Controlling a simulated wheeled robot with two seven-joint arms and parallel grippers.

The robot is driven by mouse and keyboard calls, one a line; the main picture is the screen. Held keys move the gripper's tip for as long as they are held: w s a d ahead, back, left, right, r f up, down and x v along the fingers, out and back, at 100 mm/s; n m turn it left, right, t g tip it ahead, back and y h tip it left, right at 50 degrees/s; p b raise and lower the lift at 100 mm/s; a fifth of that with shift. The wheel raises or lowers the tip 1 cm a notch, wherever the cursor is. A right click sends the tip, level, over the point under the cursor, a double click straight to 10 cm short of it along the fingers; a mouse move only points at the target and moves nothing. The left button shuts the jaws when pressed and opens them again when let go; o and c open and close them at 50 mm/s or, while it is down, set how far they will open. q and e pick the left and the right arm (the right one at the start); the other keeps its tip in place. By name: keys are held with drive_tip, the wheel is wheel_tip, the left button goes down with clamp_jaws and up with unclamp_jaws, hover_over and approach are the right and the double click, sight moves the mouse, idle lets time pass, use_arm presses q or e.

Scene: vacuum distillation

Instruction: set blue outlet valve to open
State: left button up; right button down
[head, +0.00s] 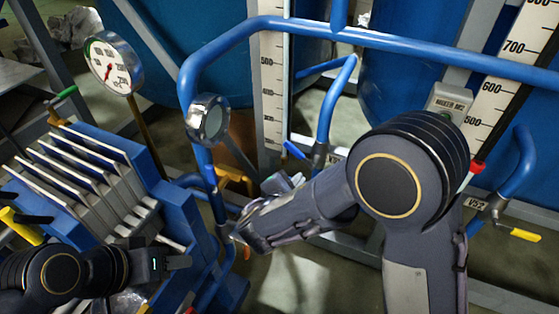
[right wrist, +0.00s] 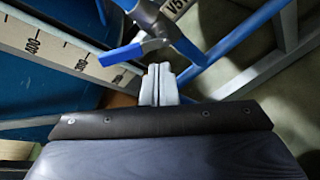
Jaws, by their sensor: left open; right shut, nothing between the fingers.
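The blue outlet valve has a blue lever handle (head: 294,150) beside its metal body (head: 319,156) on a vertical blue pipe. In the right wrist view the blue handle (right wrist: 120,55) slants down and left from the metal valve body (right wrist: 152,22). My right gripper (right wrist: 161,72) is shut and empty, with its pale fingertips just below the handle; contact cannot be told. In the head view its fingers (head: 284,182) are partly hidden by my wrist. My left gripper (head: 178,262) is at the lower left, open and away from the valve.
A blue pipe rail (head: 400,46) crosses above the valve. A measuring scale (head: 272,90) stands to its left. A round gauge (head: 113,63) and a ribbed blue unit (head: 95,180) are at the left. A yellow-handled valve (head: 525,234) is at the far right.

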sight(299, 156)
drive_tip(key=a+f+n+t+y, duration=0.2)
drive_tip(key=a+n, duration=0.1)
drive_tip(key=a, duration=0.4)
drive_tip(key=b+x, duration=0.2)
drive_tip(key=x, duration=0.8)
drive_tip(key=shift+s+d+r, duration=0.2)
drive_tip(key=shift+d+r, duration=0.45)
drive_tip(key=shift+r, duration=0.2)
drive_tip(key=shift+s+d+r, duration=0.25)
drive_tip(key=shift+d+r, duration=0.4)
drive_tip(key=shift+r, duration=0.15)
